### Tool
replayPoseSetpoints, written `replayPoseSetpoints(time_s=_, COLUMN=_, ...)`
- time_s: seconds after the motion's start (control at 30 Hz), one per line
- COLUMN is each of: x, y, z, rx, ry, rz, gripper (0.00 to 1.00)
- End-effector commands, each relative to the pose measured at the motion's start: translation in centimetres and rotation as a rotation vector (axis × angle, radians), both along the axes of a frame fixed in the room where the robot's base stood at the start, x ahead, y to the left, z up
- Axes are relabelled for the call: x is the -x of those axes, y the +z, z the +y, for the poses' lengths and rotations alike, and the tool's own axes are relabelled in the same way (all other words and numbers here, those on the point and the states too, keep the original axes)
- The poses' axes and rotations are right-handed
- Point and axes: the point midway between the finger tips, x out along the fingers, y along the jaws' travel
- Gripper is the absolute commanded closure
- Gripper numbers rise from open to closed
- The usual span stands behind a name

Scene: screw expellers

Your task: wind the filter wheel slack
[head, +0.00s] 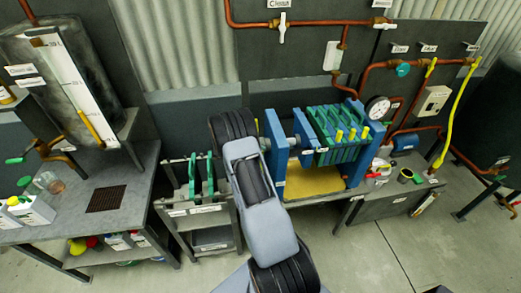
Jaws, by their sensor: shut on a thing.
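The filter press has a blue frame (278,150) and stands right of my arm in the head view. It carries a pack of green plates (322,118) with yellow taps along the front. A grey part (265,143) shows at its left end, between the blue end frame and my arm. I cannot tell if this is the wheel's hub or spindle. No full wheel rim shows; my arm covers the space left of the press. My arm reaches up to the press's left end. My gripper's fingers are hidden behind my arm's last links.
A yellow tray (312,182) lies under the press. A rack with green-handled plates (190,178) stands close left of my arm. A grey bench (95,215) with bottles is farther left. A pressure gauge (378,108) and copper pipes are at right. The floor at front right is clear.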

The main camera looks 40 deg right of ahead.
Motion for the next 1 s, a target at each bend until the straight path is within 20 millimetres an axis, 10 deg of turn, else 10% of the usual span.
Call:
replayPoseSetpoints(time_s=0.4, x=0.11, y=-0.05, z=-0.01, rx=-0.004, ry=0.001, rz=0.006, gripper=1.00)
replayPoseSetpoints(time_s=0.43, x=0.11, y=-0.05, z=-0.02, rx=-0.004, ry=0.000, rz=0.005, gripper=0.76)
replayPoseSetpoints(time_s=0.67, x=0.17, y=-0.01, z=-0.15, rx=-0.004, ry=-0.002, rz=0.005, gripper=0.54)
replayPoseSetpoints(time_s=1.0, x=-0.04, y=0.20, z=0.29, rx=-0.002, ry=-0.001, rz=0.002, gripper=0.53)
